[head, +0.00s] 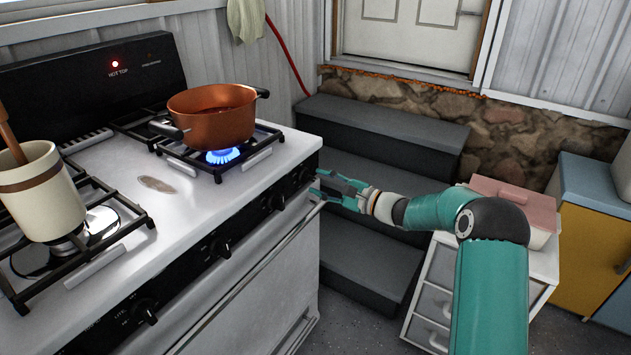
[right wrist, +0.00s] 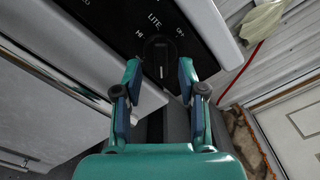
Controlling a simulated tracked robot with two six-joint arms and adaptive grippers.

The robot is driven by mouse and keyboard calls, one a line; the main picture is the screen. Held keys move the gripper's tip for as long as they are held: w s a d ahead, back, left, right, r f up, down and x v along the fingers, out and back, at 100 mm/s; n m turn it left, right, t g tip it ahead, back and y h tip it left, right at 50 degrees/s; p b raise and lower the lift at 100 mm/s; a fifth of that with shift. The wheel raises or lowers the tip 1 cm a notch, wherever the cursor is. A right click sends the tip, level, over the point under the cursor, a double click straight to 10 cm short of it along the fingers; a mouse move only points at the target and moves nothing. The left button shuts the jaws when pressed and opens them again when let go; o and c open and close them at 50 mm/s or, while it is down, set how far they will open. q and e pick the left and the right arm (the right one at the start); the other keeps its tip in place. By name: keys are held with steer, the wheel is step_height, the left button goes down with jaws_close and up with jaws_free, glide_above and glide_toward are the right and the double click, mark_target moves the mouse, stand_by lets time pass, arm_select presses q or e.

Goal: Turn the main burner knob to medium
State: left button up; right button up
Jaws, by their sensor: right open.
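A stove's black front panel carries several dark knobs; the far-end knob (right wrist: 160,56) is dark and round with a pale line on it. LITE, HI and what looks like OFF are printed around it. In the head view my right gripper (head: 326,187) is at the far end of the panel. My left gripper is not in view.
A cream crock (head: 42,196) stands at the left. Dark steps (head: 385,125) rise behind my right arm. A white drawer unit (head: 438,285) stands to the right.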

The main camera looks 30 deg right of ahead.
steer(key=shift+x, duration=1.05)
steer(key=c, duration=0.8)
steer(key=shift+a, duration=0.25)
jaws_close()
steer(key=shift+d, duration=0.15)
steer(key=shift+f, duration=0.1)
